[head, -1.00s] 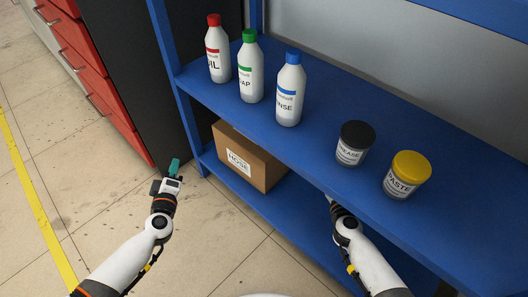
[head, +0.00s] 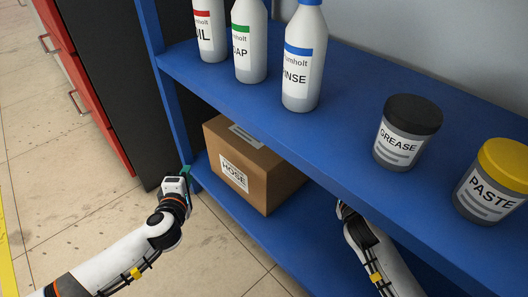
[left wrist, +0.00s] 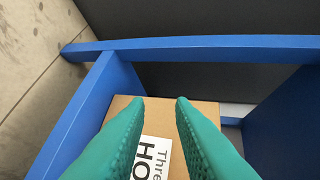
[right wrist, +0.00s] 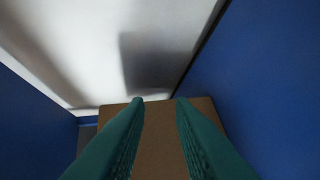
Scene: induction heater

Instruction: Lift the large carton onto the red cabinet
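The large carton (head: 255,170) is a brown box labelled HOSE on the lower shelf of a blue rack. My left gripper (head: 186,172) is just left of the carton, near the rack's post. In the left wrist view its green fingers (left wrist: 160,105) are open, with the carton (left wrist: 200,110) and its label beyond them. My right gripper is at the carton's right, mostly hidden under the upper shelf in the head view. In the right wrist view its fingers (right wrist: 158,105) are apart and empty, with the carton (right wrist: 158,150) beyond them. The red cabinet (head: 85,75) stands at the left; its top is out of view.
The upper blue shelf (head: 350,150) overhangs the carton. It carries several bottles, including RINSE (head: 303,65), plus the GREASE jar (head: 407,133) and PASTE jar (head: 492,182). A blue post (head: 168,90) stands beside my left gripper. Floor (head: 60,190) is clear at left.

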